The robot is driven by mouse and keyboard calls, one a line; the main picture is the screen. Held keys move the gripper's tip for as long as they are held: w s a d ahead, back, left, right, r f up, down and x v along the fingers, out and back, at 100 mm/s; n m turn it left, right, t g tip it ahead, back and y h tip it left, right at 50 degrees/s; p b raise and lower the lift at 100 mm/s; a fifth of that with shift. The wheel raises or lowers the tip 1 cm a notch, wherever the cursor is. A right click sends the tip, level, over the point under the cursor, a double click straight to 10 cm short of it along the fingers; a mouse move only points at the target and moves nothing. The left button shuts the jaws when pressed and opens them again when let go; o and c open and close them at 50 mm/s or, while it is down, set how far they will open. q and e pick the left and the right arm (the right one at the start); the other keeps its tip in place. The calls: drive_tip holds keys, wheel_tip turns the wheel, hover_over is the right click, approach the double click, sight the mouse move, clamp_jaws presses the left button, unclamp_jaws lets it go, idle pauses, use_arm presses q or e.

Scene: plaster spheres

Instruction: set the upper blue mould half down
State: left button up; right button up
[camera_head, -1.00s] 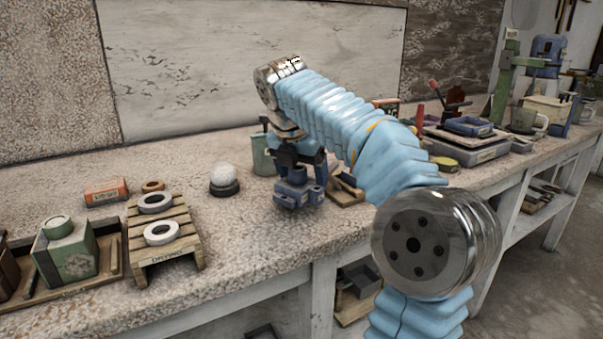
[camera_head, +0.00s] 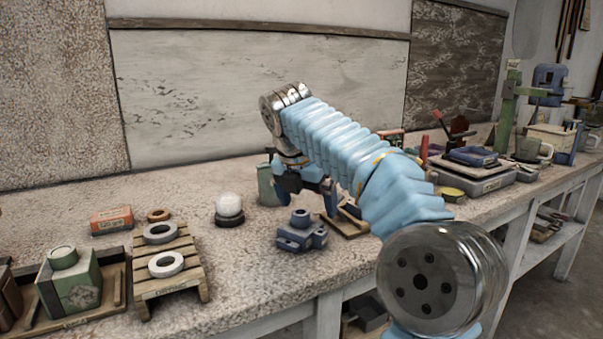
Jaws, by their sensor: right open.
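The upper blue mould half (camera_head: 300,233) rests on the bench top, right of the white sphere, with its round collar facing up. My right gripper (camera_head: 308,196) is just above and behind it, open and apart from it, its two dark fingers spread. The light blue right arm comes in from the lower right and hides part of the bench behind. My left gripper is not in view.
A white plaster sphere (camera_head: 228,204) sits on a dark ring. A slatted drying rack (camera_head: 190,243) holds two pale rings. Bench front is clear.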

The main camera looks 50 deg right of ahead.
sight(298, 230)
drive_tip(key=p+v, duration=0.1)
drive_tip(key=v, duration=1)
drive_tip(key=shift+f, duration=0.1)
